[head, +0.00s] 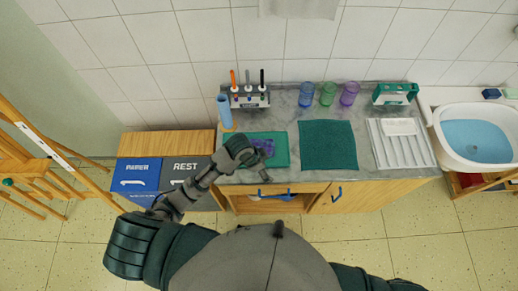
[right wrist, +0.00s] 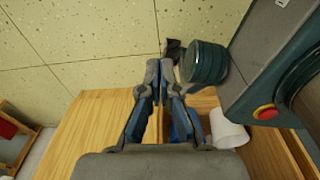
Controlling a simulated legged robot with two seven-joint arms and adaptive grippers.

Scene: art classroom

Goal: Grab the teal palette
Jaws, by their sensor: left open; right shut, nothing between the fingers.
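A flat teal rectangle (head: 280,152) lies on the grey counter in the head view, with a small purple item (head: 265,147) on it. A larger dark teal square (head: 328,145) lies to its right; I cannot tell for sure which teal thing is the palette. My left gripper (head: 261,163) is open over the left part of the teal rectangle and hides some of it. I cannot tell whether it touches. My right gripper (right wrist: 160,75) is shut and empty in the right wrist view, above wood and floor. It does not show in the head view.
A brush holder (head: 248,98), a blue bottle (head: 225,111) and coloured cups (head: 328,94) stand at the back. A grey-white ribbed tray (head: 401,150), a green-and-white item (head: 395,93) and a water basin (head: 475,137) are right. Labelled bins (head: 138,175) stand left. A white cup (right wrist: 228,130) is near my right gripper.

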